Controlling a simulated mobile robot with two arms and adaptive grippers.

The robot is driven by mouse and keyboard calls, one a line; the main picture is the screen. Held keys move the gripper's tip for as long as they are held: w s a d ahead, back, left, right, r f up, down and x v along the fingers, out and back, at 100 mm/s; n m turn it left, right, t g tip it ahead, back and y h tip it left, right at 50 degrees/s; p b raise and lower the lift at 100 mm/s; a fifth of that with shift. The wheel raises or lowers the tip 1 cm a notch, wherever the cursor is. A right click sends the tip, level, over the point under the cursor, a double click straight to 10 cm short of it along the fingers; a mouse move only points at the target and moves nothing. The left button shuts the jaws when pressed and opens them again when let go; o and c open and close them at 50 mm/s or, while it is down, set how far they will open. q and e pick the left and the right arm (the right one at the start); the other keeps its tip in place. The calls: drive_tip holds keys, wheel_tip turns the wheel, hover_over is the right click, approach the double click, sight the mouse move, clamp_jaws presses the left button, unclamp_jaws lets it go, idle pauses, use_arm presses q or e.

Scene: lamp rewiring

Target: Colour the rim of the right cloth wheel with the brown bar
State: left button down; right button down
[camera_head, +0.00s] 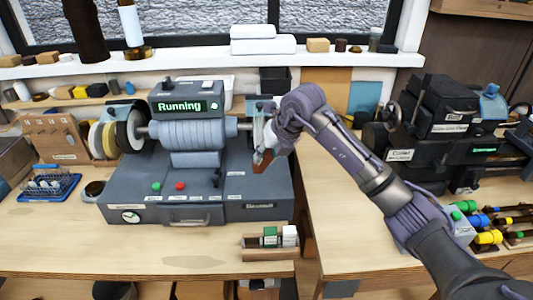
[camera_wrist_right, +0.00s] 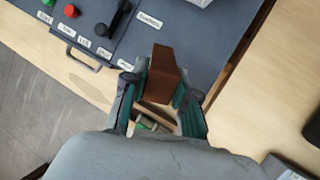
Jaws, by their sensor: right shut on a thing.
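The grey polishing machine (camera_head: 190,130) stands on the bench, and its display (camera_head: 186,107) reads "Running". My right gripper (camera_head: 268,148) is at the right end of its spindle, shut on the brown bar (camera_head: 262,159). In the right wrist view the brown bar (camera_wrist_right: 161,74) sits between the two fingers (camera_wrist_right: 160,90), sticking out beyond them. The right cloth wheel is mostly hidden by my gripper and arm; I cannot tell whether the bar touches its rim. The left wheel (camera_head: 131,129) shows at the other spindle end. My left gripper is not in view.
A small wooden tray (camera_head: 262,254) with a green and a white block stands at the bench's front, below my gripper. Black machine parts (camera_head: 420,140) stand on the right bench. A blue rack (camera_head: 48,185) lies at far left. The bench front left is clear.

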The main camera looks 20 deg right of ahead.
drive_tip(key=shift+w+d+m, duration=0.15)
drive_tip(key=shift+w+m, duration=0.3)
drive_tip(key=shift+m, duration=0.25)
drive_tip(key=shift+h, duration=0.3)
drive_tip(key=w, duration=0.2)
drive_tip(key=w+d+f, duration=0.1)
drive_tip(key=w, duration=0.1)
drive_tip(key=shift+d+b, duration=0.1)
drive_tip(key=shift+b, duration=0.25)
drive_tip(key=shift+w+d+r, duration=0.15)
drive_tip(key=shift+w+r, duration=0.15)
drive_tip(key=shift+w, duration=0.25)
drive_tip(key=shift+d, duration=0.2)
drive_tip(key=shift+a, duration=0.15)
drive_tip(key=shift+a, duration=0.15)
drive_tip(key=shift+d+t, duration=0.2)
drive_tip(key=shift+t, duration=0.1)
